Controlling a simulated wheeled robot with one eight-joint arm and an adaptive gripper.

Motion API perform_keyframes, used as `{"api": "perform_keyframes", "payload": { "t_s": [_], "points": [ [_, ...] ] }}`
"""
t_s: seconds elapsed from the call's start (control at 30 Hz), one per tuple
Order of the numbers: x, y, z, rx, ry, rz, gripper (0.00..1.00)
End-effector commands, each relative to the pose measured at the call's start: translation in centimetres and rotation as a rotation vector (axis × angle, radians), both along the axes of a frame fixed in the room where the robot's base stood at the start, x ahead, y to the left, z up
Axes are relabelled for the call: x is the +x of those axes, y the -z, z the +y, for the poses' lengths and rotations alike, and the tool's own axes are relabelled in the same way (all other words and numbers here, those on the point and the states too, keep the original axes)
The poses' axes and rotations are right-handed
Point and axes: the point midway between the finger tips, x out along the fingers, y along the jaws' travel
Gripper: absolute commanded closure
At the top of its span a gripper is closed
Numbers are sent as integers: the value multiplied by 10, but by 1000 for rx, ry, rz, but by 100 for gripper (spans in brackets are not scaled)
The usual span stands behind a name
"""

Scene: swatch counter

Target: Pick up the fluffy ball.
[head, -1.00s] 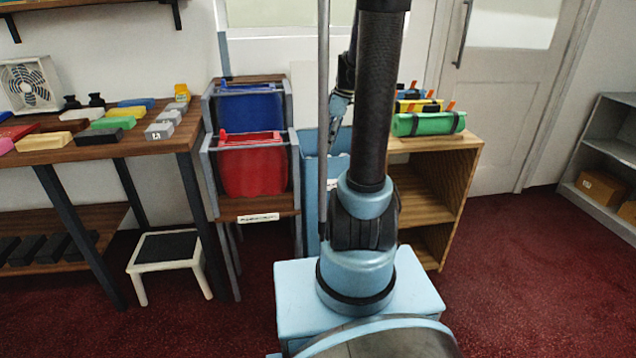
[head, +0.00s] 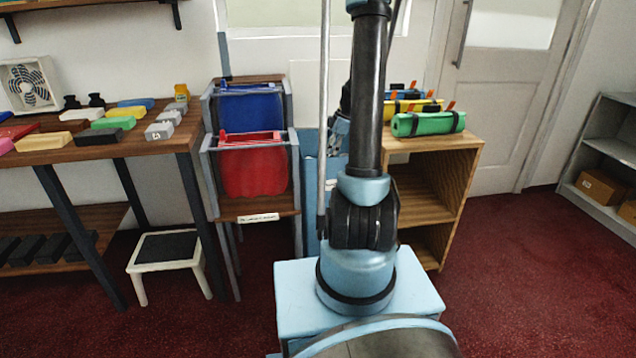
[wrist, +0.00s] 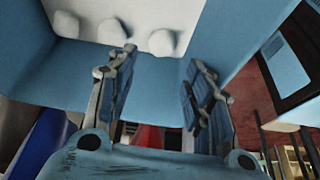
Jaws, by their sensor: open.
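Three white, rounded fluffy balls show at the top of the wrist view: a left one (wrist: 66,24), a middle one (wrist: 112,31) and a right one (wrist: 162,42). They rest on a pale surface inside a light-blue bin (wrist: 235,35). My gripper (wrist: 160,58) is open, with its two fingers apart and nothing between them. Its fingertips point toward the balls, near the middle and right ones in the picture; I cannot tell the gap. In the head view the bin (head: 311,190) stands mostly behind my arm, and the balls are hidden.
A rack with blue (head: 250,108) and red (head: 255,168) hanging pieces stands left of the bin. A wooden shelf (head: 462,165) with a green roll (head: 428,124) stands to its right. A table (head: 150,150) with coloured blocks and a white stool (head: 168,262) are at left.

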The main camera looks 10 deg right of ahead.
Motion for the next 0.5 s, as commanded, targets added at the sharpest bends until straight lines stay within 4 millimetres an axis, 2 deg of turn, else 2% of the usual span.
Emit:
{"api": "perform_keyframes", "payload": {
  "t_s": [0.1,0.3,0.5],
  "points": [
    [1,20,8,0,0,0,53],
    [1,47,20,0,-1,0,53],
    [1,60,25,0,2,1,53]
  ]
}}
